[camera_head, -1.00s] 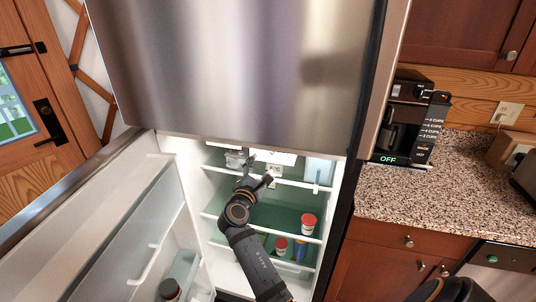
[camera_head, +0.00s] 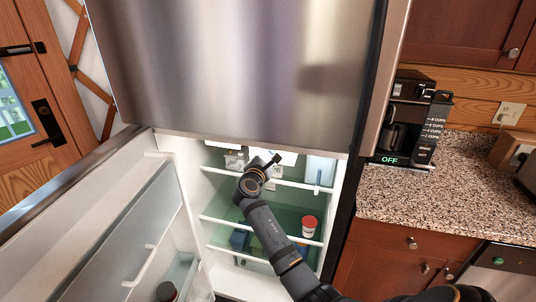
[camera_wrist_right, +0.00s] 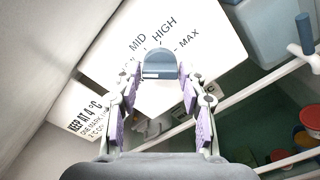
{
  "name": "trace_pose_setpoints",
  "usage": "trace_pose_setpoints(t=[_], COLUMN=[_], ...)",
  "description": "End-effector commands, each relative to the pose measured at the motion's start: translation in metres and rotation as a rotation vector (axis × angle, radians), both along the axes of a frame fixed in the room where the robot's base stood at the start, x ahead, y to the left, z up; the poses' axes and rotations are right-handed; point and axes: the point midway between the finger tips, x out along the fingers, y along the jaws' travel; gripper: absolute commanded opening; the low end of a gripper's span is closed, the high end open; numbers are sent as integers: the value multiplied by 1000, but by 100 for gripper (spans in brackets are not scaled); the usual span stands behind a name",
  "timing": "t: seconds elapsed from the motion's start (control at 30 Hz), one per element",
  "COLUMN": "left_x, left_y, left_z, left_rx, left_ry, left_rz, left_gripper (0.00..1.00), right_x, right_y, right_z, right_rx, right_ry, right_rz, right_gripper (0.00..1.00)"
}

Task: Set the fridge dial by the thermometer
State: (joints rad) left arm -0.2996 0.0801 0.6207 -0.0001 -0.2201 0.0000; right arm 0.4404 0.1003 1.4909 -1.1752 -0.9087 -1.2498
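The fridge dial (camera_wrist_right: 158,58) is a blue-grey knob with a pale line, on a white housing (camera_wrist_right: 195,25) marked MID, HIGH and MAX. A label (camera_wrist_right: 92,118) reading "KEEP AT 4 °C" is at the left, partly cut off. My right gripper (camera_wrist_right: 159,76) is open, its purple-padded fingers on either side of the dial with small gaps visible. In the head view this gripper (camera_head: 268,162) reaches into the upper fridge compartment, and the dial is hidden there. I cannot make out a thermometer for certain. My left gripper is not in view.
The fridge door (camera_head: 125,215) stands open at the left. A pale container with a blue handle (camera_head: 319,172) is on the upper shelf at the right. A red-lidded tub (camera_head: 309,226) is on a lower shelf. The steel upper door (camera_head: 240,70) hangs above the opening.

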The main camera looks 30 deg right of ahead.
Motion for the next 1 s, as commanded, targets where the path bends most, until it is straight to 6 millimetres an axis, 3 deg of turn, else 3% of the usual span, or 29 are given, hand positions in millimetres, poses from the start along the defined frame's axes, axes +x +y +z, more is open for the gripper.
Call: trace_pose_setpoints(t=[0.03, 0.23, 0.57, 1.0], left_x=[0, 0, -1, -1], left_y=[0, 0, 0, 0], left_z=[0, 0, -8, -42], left_rx=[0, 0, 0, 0], left_ry=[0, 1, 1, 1], left_rz=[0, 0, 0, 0], left_gripper=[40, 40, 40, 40], right_x=[0, 0, 0, 0], right_y=[0, 0, 0, 0], right_z=[0, 0, -2, -5], right_rx=[0, 0, 38, 269], right_ry=[0, 0, -45, -315], right_rz=[0, 0, -1, -2], right_gripper=[30, 6, 6, 6])
